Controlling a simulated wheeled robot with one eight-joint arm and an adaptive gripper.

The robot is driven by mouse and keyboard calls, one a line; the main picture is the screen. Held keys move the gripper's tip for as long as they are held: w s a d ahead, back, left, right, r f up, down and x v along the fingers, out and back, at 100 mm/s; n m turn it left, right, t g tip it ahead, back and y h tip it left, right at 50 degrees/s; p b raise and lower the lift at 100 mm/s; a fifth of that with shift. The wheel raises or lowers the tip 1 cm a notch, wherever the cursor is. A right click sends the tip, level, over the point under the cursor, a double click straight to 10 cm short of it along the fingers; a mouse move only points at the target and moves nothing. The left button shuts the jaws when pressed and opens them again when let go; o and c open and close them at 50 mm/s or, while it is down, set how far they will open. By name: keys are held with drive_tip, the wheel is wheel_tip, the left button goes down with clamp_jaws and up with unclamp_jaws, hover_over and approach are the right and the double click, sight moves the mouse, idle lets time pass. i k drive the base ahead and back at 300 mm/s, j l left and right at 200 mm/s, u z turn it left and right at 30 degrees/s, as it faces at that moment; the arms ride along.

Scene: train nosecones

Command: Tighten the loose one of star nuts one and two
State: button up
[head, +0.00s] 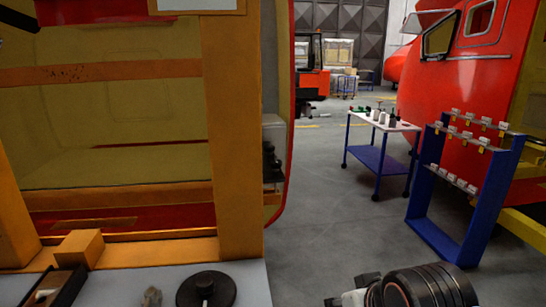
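I cannot pick out star nuts one and two for certain in the head view. A black round disc with a small upright stub (206,290) lies on the grey ledge at the lower left. Part of my arm shows at the bottom right, with a dark ribbed round section. A small grey and black part beside it looks like my gripper (352,292). It is cut by the bottom edge, and its fingers cannot be made out. It is apart from the ledge, over the floor.
An orange frame (232,130) fills the left. An open dark box (52,288) and an orange block (80,248) are by the ledge (255,285). A blue rack (440,238) with several metal parts, a trolley (375,160) and a red nosecone (430,95) stand right. Grey floor (325,215) lies clear between.

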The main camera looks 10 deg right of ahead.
sight(268, 150)
drive_tip(key=i+l+u, duration=0.2)
drive_tip(key=i+l, duration=0.25)
drive_tip(key=i+l+u, duration=0.2)
drive_tip(key=i+l, duration=0.4)
drive_tip(key=i+l+u, duration=0.2)
drive_tip(key=i+l, duration=0.25)
drive_tip(key=l, duration=0.15)
